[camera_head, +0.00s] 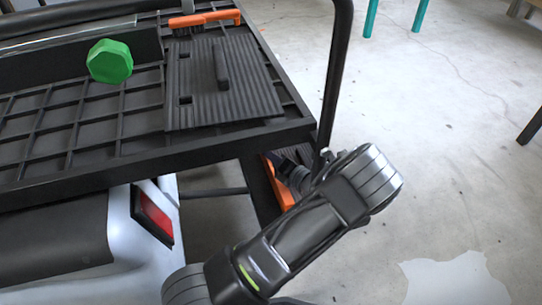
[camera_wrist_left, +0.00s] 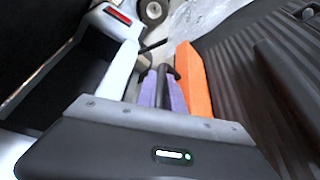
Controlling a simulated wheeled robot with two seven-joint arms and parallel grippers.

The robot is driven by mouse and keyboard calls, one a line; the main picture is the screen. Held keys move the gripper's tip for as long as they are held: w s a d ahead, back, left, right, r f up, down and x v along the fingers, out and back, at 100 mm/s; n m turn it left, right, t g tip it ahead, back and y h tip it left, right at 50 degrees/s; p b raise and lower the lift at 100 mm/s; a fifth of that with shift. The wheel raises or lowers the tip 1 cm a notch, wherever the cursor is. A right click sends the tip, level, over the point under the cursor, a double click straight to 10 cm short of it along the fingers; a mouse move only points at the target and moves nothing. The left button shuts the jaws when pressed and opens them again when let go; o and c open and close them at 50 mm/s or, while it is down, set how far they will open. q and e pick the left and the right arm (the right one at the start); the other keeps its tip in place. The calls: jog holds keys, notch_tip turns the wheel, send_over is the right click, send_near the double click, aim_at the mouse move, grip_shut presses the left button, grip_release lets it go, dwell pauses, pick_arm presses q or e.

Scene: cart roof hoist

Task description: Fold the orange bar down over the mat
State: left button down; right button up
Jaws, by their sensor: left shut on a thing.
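A dark ribbed mat (camera_head: 225,95) lies on the black cart roof in the head view. One orange bar (camera_head: 222,15) sits at its far edge. A second orange bar (camera_head: 270,170) is below the roof's near corner, partly hidden by my left gripper (camera_head: 302,178). In the left wrist view an orange bar (camera_wrist_left: 193,82) lies just right of the fingers, beside a dark ribbed panel (camera_wrist_left: 240,60). My left gripper has purple finger pads (camera_wrist_left: 148,92) shut on a dark rod-like piece (camera_wrist_left: 164,86) next to that bar. I cannot tell how the piece joins the bar. My right gripper is not in view.
A green knob (camera_head: 110,61) stands out above the gridded roof (camera_head: 75,177). A black upright post (camera_head: 338,70) rises by the roof's right corner, close to my left arm. A white body with a red light (camera_head: 153,215) is below. The floor at right is open.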

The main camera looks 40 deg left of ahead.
pick_arm(q)
jog(key=shift+w+d+f, duration=0.1)
jog(key=shift+w, duration=0.05)
jog(key=shift+w+d+f+b, duration=0.2)
jog(key=shift+w+d+b, duration=0.45)
jog(key=shift+b, duration=0.4)
jog(key=shift+w+d+f+b, duration=0.2)
jog(key=shift+w+d+b, duration=0.25)
jog(key=shift+w+b, duration=0.5)
jog(key=shift+w+d+f+m+y+b, duration=0.2)
jog(key=shift+w+d+m+y+b, duration=0.1)
jog(key=shift+m+b, duration=0.2)
jog(key=c, duration=1.7)
grip_release()
jog(key=shift+r, duration=0.1)
jog(key=shift+p+v, duration=1.35)
jog(key=shift+v, duration=2.5)
